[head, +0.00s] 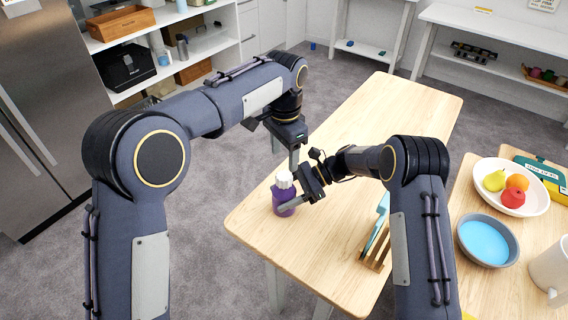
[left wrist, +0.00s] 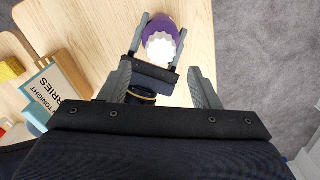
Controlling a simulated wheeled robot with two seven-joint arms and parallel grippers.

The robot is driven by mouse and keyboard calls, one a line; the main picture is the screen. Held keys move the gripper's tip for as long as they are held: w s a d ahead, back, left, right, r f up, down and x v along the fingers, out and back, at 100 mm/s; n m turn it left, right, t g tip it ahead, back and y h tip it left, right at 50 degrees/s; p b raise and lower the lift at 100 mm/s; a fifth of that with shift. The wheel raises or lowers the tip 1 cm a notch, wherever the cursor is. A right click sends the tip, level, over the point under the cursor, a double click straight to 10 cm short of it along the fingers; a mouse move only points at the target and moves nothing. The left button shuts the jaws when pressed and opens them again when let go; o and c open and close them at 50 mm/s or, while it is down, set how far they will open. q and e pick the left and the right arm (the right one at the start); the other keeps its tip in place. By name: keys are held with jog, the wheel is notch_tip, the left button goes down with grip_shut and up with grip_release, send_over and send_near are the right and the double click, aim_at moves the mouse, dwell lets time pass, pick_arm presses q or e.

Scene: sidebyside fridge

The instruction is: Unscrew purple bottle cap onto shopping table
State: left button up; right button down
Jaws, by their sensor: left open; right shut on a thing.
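A purple bottle (head: 281,204) with a white ridged cap (head: 284,180) stands upright at the left edge of the light wooden table (head: 345,130). My right gripper (head: 284,199) is shut on the bottle's body from the right. My left gripper (head: 293,160) is open and empty just above the cap. In the left wrist view the bottle (left wrist: 158,20) lies between the right gripper's fingers (left wrist: 163,26), with the cap (left wrist: 160,47) facing the camera. The left fingers (left wrist: 159,68) are spread there, with the cap ahead of their tips and nothing between them.
A wooden rack (head: 375,256) with a blue-edged board stands on the table to the right, near my right arm. A fruit bowl (head: 535,202), a blue bowl (head: 460,250) and a white mug (head: 545,275) stand on another table at the right. The table's far half is clear.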

aim_at(284, 175)
pick_arm(q)
jog(key=m, duration=1.8)
jog(key=shift+f, duration=3.9)
jog(key=shift+c, duration=0.5)
